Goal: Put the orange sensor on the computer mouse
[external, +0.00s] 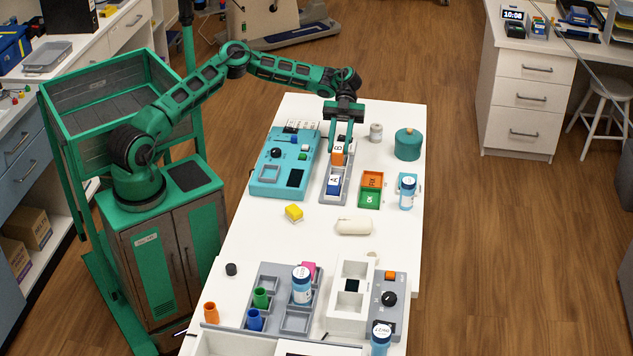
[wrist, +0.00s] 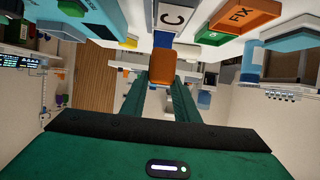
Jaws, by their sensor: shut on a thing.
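The orange sensor (external: 337,159) is between the fingers of my gripper (external: 339,145), over the far part of a narrow grey rack (external: 323,188). In the wrist view the orange sensor (wrist: 162,68) sits between the fingertips (wrist: 162,82), and my gripper is shut on it. Whether it still touches the rack is hard to tell. A cream, rounded, low object (external: 353,226), which looks like the computer mouse, lies on the white table nearer the camera, apart from my gripper.
A teal panel (external: 267,188) stands left of the rack. Right of it are the orange FIX bin (external: 373,179), the green OK bin (external: 369,197) and a blue bottle (external: 407,194). A yellow block (external: 294,212) lies left of the mouse. A grey tray (external: 268,282) stands nearer.

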